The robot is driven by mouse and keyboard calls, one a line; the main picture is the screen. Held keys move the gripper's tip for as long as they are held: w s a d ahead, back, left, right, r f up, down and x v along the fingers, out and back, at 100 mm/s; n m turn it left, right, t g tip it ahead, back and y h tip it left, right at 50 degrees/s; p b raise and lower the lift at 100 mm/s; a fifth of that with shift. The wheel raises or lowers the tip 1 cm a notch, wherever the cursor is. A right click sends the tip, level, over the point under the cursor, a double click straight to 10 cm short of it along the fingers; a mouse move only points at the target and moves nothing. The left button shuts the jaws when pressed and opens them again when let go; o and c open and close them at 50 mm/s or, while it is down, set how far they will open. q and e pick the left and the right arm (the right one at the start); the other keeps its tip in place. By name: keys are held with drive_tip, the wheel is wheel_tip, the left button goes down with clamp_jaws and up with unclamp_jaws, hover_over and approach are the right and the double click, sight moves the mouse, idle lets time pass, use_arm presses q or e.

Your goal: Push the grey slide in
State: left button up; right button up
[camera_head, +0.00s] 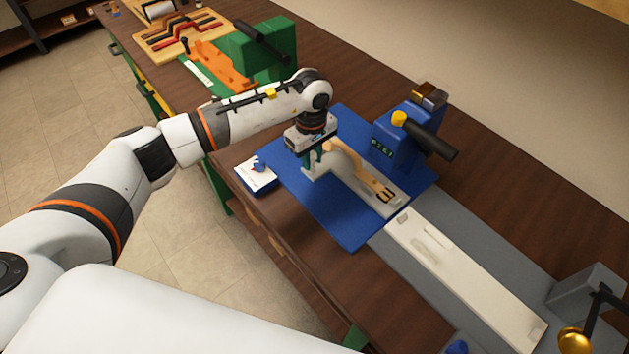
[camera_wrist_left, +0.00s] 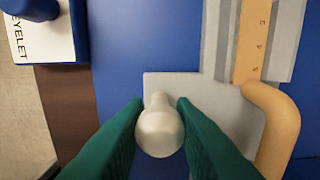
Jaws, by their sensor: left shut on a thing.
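The grey slide (camera_wrist_left: 195,88) is a flat light-grey plate with a pale rounded knob (camera_wrist_left: 159,132). It lies on the blue base plate (camera_head: 350,225) and also shows in the head view (camera_head: 345,178). My left gripper (camera_wrist_left: 159,110) has its green fingers on both sides of the knob, shut on it. In the head view the left gripper (camera_head: 312,162) reaches down at the near-left end of the slide. My right gripper is not in view.
A blue press (camera_head: 392,140) with a black handle stands behind the slide. A small eyelet tray (camera_head: 256,178) sits to its left. A long pale bar (camera_head: 465,275) lies on a grey plate to the right. Green and orange fixtures (camera_head: 265,52) stand farther back.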

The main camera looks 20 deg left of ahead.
sight(324, 162)
use_arm(q)
drive_tip(key=shift+w+d+f+b, duration=0.1)
drive_tip(key=shift+w+d+b, duration=0.25)
drive_tip(key=shift+b, duration=0.3)
drive_tip(key=shift+w, duration=0.3)
drive_tip(key=shift+w+d+b, duration=0.35)
drive_tip(key=shift+w+b, duration=0.15)
drive_tip(key=shift+b, duration=0.35)
drive_tip(key=shift+w+d, duration=0.15)
drive_tip(key=shift+w, duration=0.15)
drive_tip(key=shift+w+d+b, duration=0.15)
drive_tip(key=shift+w+b, duration=0.15)
drive_tip(key=shift+b, duration=0.25)
drive_tip(key=shift+w+d+b, duration=0.1)
drive_tip(key=shift+b, duration=0.2)
drive_tip(key=shift+r, duration=0.3)
drive_tip(key=shift+o, duration=0.2)
drive_tip(key=shift+w, duration=0.1)
drive_tip(key=shift+o, duration=0.4)
drive_tip(key=shift+w+d+r, duration=0.1)
